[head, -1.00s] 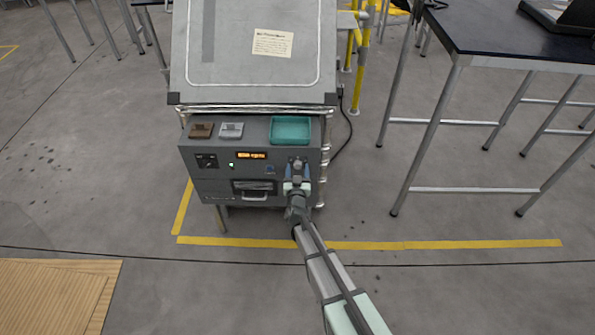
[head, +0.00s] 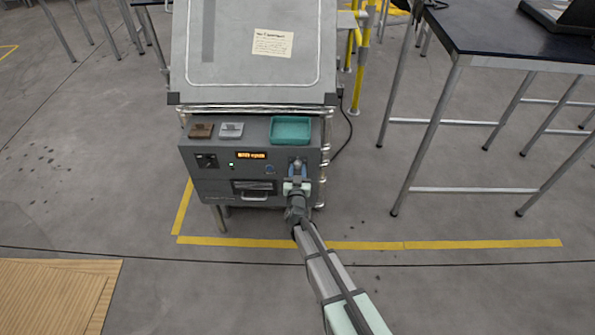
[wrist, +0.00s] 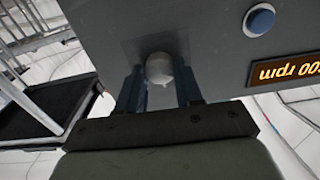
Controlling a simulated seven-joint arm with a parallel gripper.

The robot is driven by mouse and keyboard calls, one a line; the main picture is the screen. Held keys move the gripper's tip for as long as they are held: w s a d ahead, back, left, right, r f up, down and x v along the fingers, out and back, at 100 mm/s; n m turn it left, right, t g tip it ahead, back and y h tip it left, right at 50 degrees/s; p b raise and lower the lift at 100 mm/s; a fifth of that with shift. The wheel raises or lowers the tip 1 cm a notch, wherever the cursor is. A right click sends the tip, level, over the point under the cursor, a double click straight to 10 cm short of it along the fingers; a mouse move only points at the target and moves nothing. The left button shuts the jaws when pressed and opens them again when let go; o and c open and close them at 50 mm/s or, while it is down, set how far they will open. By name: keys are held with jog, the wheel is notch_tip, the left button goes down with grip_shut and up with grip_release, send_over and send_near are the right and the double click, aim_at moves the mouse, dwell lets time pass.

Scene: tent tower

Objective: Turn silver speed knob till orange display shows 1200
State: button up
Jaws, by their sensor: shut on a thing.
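The silver speed knob (wrist: 160,68) sits on the grey front panel and shows between the two blue fingers in the wrist view. My gripper (wrist: 160,84) is shut on it; the head view shows my gripper (head: 297,170) at the panel's right side, where it largely hides the knob. The orange display (head: 251,155) is lit, left of my gripper in the head view, with digits too small to read. In the wrist view the display (wrist: 287,70) is upside down and cut by the edge; only "00 rpm" shows, with the leading digits out of frame.
A blue button (wrist: 259,20) sits on the panel between knob and display. A teal tray (head: 291,131) and two small blocks, brown (head: 201,131) and grey (head: 231,130), rest on the unit's top ledge. A dark table (head: 500,45) stands to the right.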

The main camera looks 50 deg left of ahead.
jog(key=m, duration=1.1)
dwell(0.3)
jog(key=shift+m, duration=0.3)
jog(key=o, duration=1)
jog(key=shift+o, duration=0.2)
jog(key=v, duration=1.4)
